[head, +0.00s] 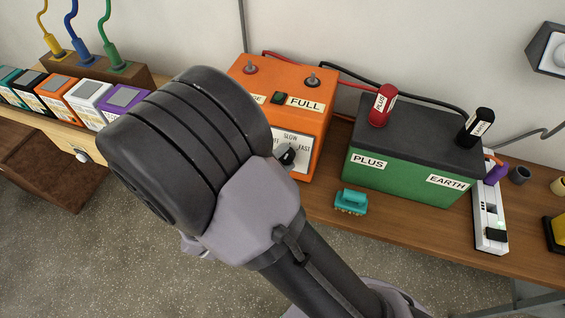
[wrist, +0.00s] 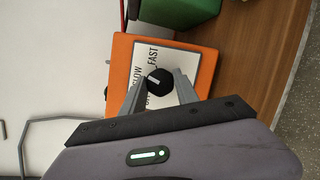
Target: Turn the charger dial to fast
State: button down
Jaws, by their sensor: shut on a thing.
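The orange charger (head: 283,85) stands on the bench, with a white dial plate marked SLOW and FAST on its front. Its black dial (head: 288,155) shows just beyond my arm in the head view. In the wrist view the dial (wrist: 159,81) sits between the two grey fingers of my gripper (wrist: 159,84), which is shut on it. A pale pointer mark on the dial seems to face left there, toward SLOW, with FAST above it. In the head view my fingers are mostly hidden behind my wrist.
A green battery (head: 414,150) with red and black clamps stands right of the charger. A teal connector (head: 351,201) lies in front, and a white power strip (head: 489,217) is at the right. Several small coloured batteries and a wooden block (head: 100,68) stand at the left.

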jog(key=m+b, duration=0.2)
jog(key=m+g+b, duration=0.1)
jog(key=m+b, duration=0.1)
jog(key=m, duration=0.1)
jog(key=shift+f+g+y, duration=0.1)
jog(key=shift+g+y, duration=0.2)
jog(key=shift+m+g+y+b, duration=0.35)
jog(key=shift+m+b, duration=0.75)
jog(key=shift+m, duration=0.4)
jog(key=shift+r, duration=0.2)
jog(key=c, duration=0.9)
grip_release()
jog(key=p+v, duration=0.6)
jog(key=v, duration=1.1)
jog(key=shift+s+a+r, duration=0.1)
jog(key=shift+a, duration=0.05)
